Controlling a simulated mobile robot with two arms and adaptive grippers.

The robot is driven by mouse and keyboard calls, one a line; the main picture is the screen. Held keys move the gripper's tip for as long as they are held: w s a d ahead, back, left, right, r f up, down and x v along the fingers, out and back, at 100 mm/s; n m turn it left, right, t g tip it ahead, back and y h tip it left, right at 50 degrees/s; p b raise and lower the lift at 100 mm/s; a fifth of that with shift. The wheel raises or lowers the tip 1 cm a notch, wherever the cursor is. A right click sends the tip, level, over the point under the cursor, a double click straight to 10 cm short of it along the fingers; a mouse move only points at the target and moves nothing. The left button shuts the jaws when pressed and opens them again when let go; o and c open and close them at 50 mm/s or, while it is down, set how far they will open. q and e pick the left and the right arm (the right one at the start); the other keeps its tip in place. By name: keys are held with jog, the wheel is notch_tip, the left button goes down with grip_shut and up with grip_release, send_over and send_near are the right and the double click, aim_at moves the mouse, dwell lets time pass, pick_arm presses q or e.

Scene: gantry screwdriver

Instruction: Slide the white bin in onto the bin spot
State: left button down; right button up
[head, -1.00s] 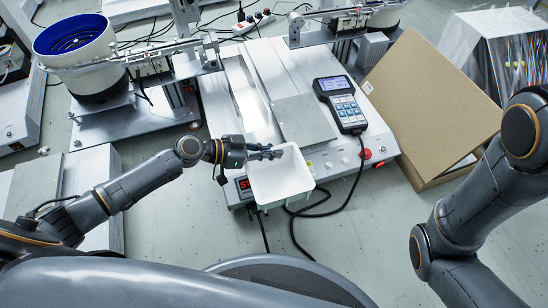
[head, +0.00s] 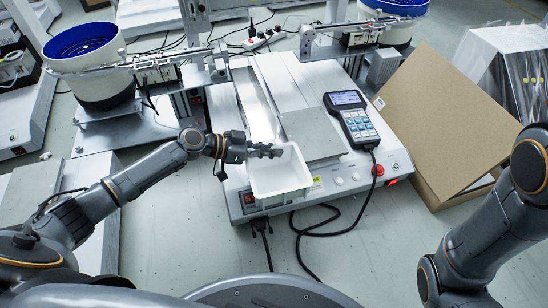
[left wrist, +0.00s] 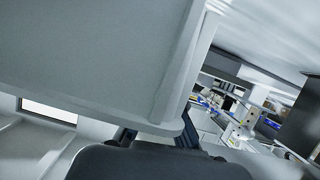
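The white bin (head: 280,178) is an open, empty-looking tray at the front of the white machine (head: 330,185), left of its grey plate (head: 312,134). Its base is mostly hidden by its own walls. My left gripper (head: 268,150) reaches in from the left, with its fingers at the bin's upper left part. In the left wrist view the bin's pale wall (left wrist: 90,55) fills the upper left, and the fingers (left wrist: 157,136) are partly hidden by it. Whether they pinch the wall is unclear. A pale channel (head: 257,105) runs behind the bin; no marked bin spot is identifiable. My right gripper is out of view.
A keypad controller (head: 352,118) stands right of the plate, with its cable looping down to the floor. A cardboard box (head: 440,120) is at the right. A blue-lined feeder bowl (head: 88,62) and rails stand at the left and back.

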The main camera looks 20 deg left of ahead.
pick_arm(q)
jog(key=shift+w+a+f+b, duration=0.2)
jog(key=shift+w+a+b, duration=0.35)
jog(key=shift+w+b, duration=0.3)
jog(key=shift+w+a+b, duration=0.4)
jog(key=shift+w+b, duration=0.1)
jog(key=shift+w, duration=0.1)
jog(key=shift+w+a+b, duration=0.35)
jog(key=shift+w+b, duration=0.15)
jog(key=shift+w, duration=0.05)
jog(key=shift+w+a, duration=0.2)
jog(key=shift+w, duration=0.05)
jog(key=shift+w+a, duration=0.5)
jog(key=shift+w, duration=0.3)
jog(key=shift+a+f, duration=0.1)
jog(key=shift+f, duration=0.35)
jog(key=c, duration=1.4)
grip_release()
jog(key=shift+c, duration=0.2)
